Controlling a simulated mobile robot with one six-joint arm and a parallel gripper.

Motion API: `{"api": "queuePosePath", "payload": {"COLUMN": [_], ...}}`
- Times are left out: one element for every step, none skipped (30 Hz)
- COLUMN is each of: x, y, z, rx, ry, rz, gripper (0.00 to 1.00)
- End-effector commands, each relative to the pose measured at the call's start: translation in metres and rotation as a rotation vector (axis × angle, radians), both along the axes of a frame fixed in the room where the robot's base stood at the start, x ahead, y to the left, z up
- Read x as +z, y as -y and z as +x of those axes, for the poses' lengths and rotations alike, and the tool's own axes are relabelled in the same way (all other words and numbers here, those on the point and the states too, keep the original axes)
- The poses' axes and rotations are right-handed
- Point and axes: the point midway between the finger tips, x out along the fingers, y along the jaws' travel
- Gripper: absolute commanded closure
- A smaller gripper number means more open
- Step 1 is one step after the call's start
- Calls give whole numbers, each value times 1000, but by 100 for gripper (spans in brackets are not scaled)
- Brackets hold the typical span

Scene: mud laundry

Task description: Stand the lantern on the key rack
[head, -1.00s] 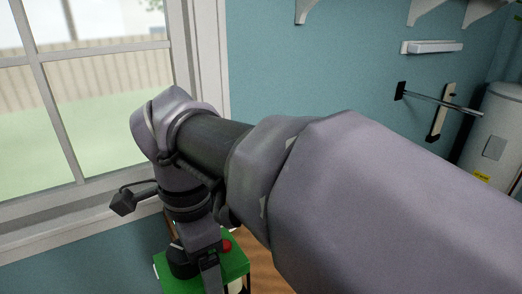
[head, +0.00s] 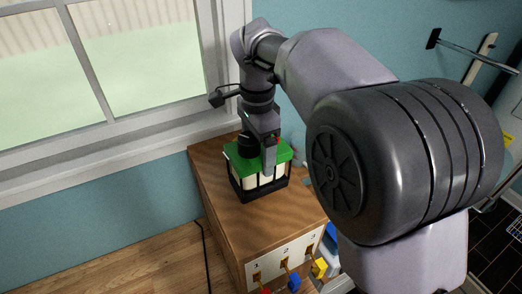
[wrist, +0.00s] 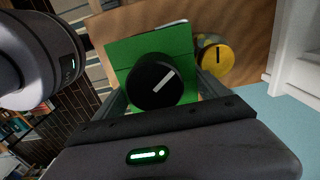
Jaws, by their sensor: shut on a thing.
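The lantern (head: 243,184) has a green top, a black frame and pale panels. It is upright over the wooden top of the key rack (head: 225,209), near its back; I cannot tell whether its base touches the wood. The rack's front has a white plate numbered 1, 2, 3, with coloured tags hanging from hooks. My gripper (head: 268,160) comes down from above and is shut on the lantern. In the wrist view the lantern's green top (wrist: 120,55) and black knob lie between my fingers (wrist: 158,95). The lantern's base is hidden there.
A yellow round thing with a dark mark (wrist: 216,58) is beside the lantern in the wrist view. A window (head: 130,60) and sill are behind to the left. A black cord (head: 206,255) runs down left of the rack. The rack top's front part is clear.

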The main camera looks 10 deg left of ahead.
Motion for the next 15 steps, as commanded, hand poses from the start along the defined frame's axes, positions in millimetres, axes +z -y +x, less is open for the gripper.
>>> {"api": "queuePosePath", "payload": {"x": [-3,-7,-12,-15,-18,-22,-25,-27,-30,-32,-34,-34,-35,-35,-34], "y": [0,0,0,0,0,0,0,0,0,0,0,0,0,0,0], "z": [1,1,0,0,0,0,0,0,0,0,0,0,0,0,0], "rx": [0,0,-1,0,0,0,0,-1,-1,-1,-1,-1,-1,-1,-1], "ry": [-1,-1,-2,-1,-1,-2,-1,-1,-1,0,-1,0,1,1,1], "rz": [-1,-1,0,0,-1,-1,-1,-1,1,0,1,0,1,1,1], "gripper": [89,89,89,89,89,89,89,89,89,89,89,89,89,89,89]}}
